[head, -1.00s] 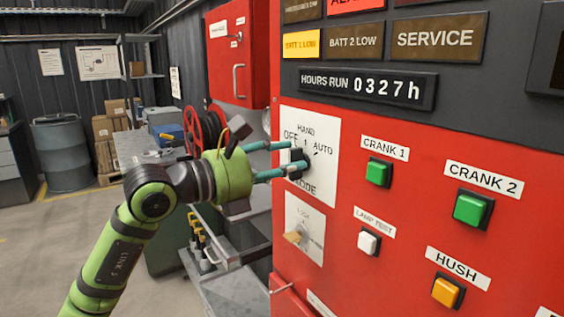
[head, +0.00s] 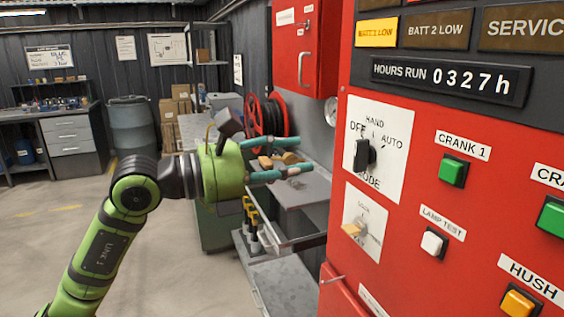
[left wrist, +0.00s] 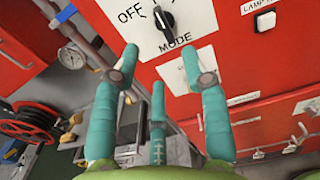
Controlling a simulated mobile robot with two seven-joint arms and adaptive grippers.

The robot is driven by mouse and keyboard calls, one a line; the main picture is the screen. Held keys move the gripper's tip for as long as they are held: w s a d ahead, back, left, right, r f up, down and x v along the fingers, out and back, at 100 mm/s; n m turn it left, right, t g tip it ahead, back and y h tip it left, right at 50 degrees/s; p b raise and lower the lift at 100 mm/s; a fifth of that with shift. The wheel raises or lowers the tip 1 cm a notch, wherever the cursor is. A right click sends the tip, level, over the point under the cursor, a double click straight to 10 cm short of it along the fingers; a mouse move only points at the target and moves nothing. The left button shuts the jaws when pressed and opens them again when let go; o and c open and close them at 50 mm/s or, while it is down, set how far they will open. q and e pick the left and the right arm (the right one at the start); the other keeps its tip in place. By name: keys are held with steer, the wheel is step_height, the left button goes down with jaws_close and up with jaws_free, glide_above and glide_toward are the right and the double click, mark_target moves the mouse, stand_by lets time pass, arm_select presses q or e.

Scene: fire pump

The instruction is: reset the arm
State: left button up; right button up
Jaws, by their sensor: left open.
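My left gripper (head: 306,157) is open and empty, left of the red panel and apart from the black MODE knob (head: 364,155). The knob sits on a white plate marked OFF, HAND and AUTO, with its thick handle close to upright in the head view. In the left wrist view the teal fingers (left wrist: 160,62) are spread, with nothing between them, and the MODE knob (left wrist: 164,19) is beyond their tips. My right gripper is in neither view.
A grey metal shelf (head: 285,235), red hose reel (head: 268,118) and red cabinet (head: 305,50) stand behind my gripper. Open floor lies left.

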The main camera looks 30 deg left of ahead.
arm_select(q)
steer(key=shift+s+a, duration=0.3)
steer(key=shift+s, duration=0.2)
steer(key=shift+w+f, duration=0.1)
steer(key=shift+w, duration=0.05)
